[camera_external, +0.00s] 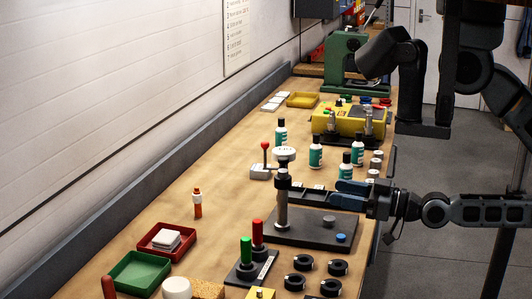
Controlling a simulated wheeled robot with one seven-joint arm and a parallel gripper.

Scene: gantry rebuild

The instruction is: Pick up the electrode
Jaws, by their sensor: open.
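A stand has a dark base plate (345,229) and an upright grey metal post (282,212) with a dark collar and a white round top (284,153). I cannot tell for certain which thing here is the electrode; the upright post is one candidate. A grey knob (329,220) and a blue knob (341,238) sit on the plate.
Bottles (315,152) with teal labels and a yellow device (349,120) stand behind. In front are green (246,250) and red (257,233) handles and several black rings (337,267). Red (145,244) and green (140,272) trays lie front left. The left-middle bench (215,165) is clear.

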